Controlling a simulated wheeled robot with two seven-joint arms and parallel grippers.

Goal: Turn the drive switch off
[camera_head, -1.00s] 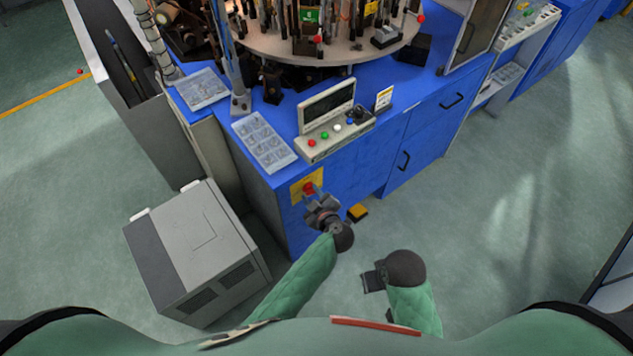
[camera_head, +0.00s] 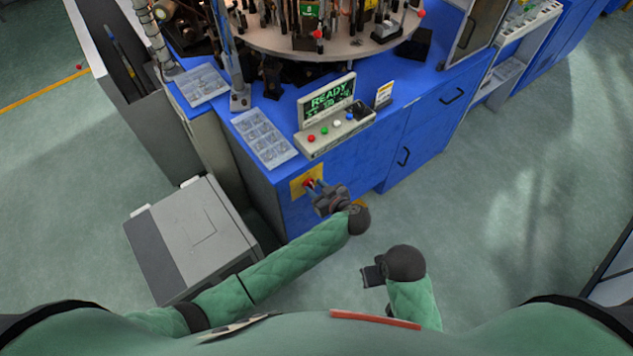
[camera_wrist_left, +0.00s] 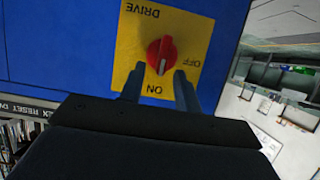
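The drive switch is a red knob (camera_head: 309,184) on a yellow plate (camera_head: 295,187) on the blue cabinet's front. In the left wrist view the knob (camera_wrist_left: 161,52) carries a white mark at its end towards ON; the plate (camera_wrist_left: 190,22) reads DRIVE, OFF and ON, upside down. My left gripper (camera_head: 318,190) is at the switch. In the left wrist view its two fingers (camera_wrist_left: 158,84) are apart, with the knob just beyond and between their tips; contact is not clear. My right gripper (camera_head: 372,274) is low, well away from the switch; its finger gap is unclear.
The control panel (camera_head: 336,137) above the switch has coloured buttons and a lit screen (camera_head: 327,102) reading READY. A grey box unit (camera_head: 195,240) stands left of my left arm. The floor to the right (camera_head: 480,240) is clear.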

